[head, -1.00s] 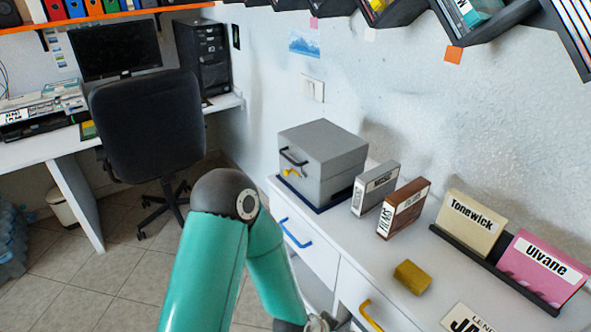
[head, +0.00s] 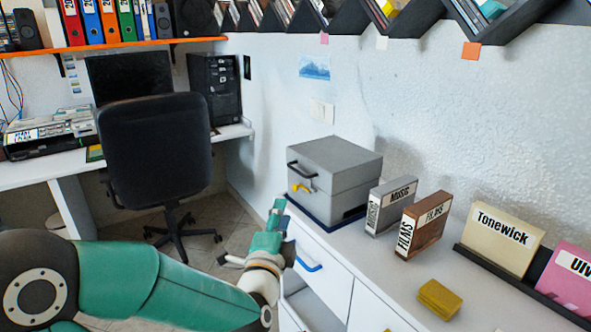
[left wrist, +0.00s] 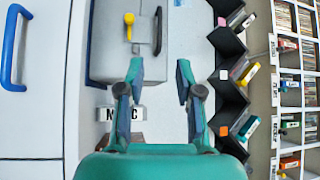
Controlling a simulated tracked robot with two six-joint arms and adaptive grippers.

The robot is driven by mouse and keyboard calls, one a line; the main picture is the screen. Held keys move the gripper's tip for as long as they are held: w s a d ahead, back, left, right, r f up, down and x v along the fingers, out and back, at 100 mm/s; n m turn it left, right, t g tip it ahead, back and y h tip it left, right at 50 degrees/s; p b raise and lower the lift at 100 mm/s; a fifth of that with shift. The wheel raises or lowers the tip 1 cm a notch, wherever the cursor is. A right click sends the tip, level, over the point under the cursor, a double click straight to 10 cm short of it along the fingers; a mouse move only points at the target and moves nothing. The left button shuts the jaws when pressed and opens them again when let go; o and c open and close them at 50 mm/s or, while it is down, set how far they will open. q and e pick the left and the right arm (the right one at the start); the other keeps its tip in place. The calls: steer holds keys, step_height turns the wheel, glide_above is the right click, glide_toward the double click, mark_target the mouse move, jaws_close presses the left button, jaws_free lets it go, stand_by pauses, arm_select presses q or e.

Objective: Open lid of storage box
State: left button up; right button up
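The grey storage box (head: 325,180) stands on the white cabinet top, its lid shut. A black handle (head: 301,169) is on the lid's front, with a yellow latch (head: 302,187) below it. In the left wrist view the box (left wrist: 108,45), handle (left wrist: 158,30) and latch (left wrist: 129,24) show sideways. My left gripper (head: 277,213) is just in front of and below the box in the head view, apart from it. In the left wrist view its fingers (left wrist: 160,78) are spread and empty. My right gripper is not in view.
A grey Music case (head: 391,207) and a brown Films case (head: 423,226) stand right of the box. A yellow block (head: 439,298) lies nearer. Drawers with a blue handle (head: 307,263) are below. An office chair (head: 155,150) stands left.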

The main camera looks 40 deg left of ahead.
arm_select(q)
steer(key=p+x, duration=1.1)
steer(key=x, duration=0.5)
steer(key=shift+f, duration=0.15)
steer(key=shift+d, duration=0.15)
jaws_close()
